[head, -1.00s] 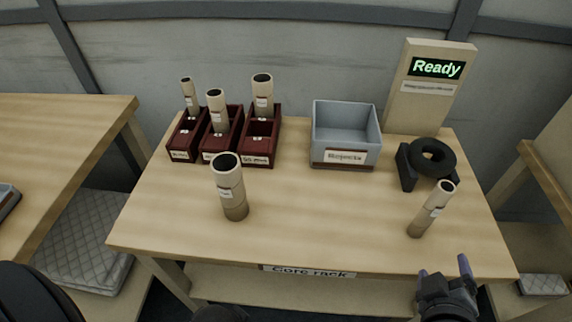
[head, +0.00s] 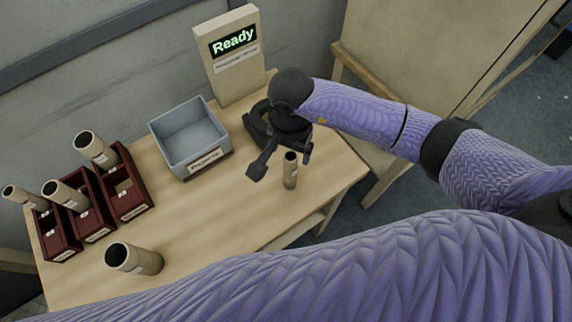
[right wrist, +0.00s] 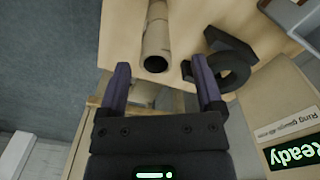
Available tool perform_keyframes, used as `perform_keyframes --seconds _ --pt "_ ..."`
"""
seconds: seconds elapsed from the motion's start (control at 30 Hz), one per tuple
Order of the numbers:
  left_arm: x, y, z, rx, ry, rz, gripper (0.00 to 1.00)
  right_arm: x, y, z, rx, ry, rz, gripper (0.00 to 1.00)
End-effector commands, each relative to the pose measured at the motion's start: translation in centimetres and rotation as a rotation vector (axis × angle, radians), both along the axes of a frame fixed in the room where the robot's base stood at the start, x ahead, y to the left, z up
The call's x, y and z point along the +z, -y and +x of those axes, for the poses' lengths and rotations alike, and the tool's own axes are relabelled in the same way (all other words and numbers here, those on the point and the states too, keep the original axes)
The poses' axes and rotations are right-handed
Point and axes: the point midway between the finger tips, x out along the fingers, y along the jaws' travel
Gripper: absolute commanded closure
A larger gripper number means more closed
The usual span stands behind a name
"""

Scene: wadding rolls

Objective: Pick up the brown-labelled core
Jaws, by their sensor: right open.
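A tan tube core (head: 290,172) stands upright near the right end of the table. It also shows in the right wrist view (right wrist: 157,38), with its dark open end facing the camera. A larger core (head: 140,261) stands at the table's front left. Label colours on these two cannot be told now. My right gripper (head: 282,163) is open and empty, with its fingers apart near the right core. In the right wrist view the core lies ahead of the gap between the fingertips (right wrist: 160,66). No contact shows. My left gripper is not in view.
Several dark red bins (head: 126,200) with cores in them stand at the left. A grey labelled box (head: 205,163) stands mid-table. A black ring on a stand (right wrist: 235,65) is close beside the right core. A "Ready" sign board (head: 232,75) stands behind.

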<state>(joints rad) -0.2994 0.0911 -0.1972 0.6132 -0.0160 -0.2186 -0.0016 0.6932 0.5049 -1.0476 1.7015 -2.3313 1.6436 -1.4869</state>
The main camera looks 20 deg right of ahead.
Motion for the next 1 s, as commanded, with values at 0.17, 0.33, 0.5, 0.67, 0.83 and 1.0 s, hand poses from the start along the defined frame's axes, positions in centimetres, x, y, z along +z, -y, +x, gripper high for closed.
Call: perform_keyframes --seconds 0.17,0.33,0.5,0.67,0.83,1.0 --pt "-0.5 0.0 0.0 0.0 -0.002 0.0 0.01 -3.7 0.2 -0.4 -0.002 -0.005 0.003 0.15" --pt "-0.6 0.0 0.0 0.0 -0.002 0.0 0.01 -4.4 0.2 -0.4 -0.001 -0.002 0.004 0.15" --pt "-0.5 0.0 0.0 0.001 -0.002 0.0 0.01 -4.3 0.2 -0.4 -0.001 -0.001 0.005 0.26" --pt "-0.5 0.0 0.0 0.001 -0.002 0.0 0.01 -4.3 0.2 -0.4 -0.002 -0.001 0.005 0.6" --pt "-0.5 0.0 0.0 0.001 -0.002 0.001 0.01 -4.3 0.2 -0.4 -0.002 -0.001 0.005 0.96" --pt "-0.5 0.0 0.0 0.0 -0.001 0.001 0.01 -4.3 0.2 -0.4 -0.002 -0.001 0.005 1.0"
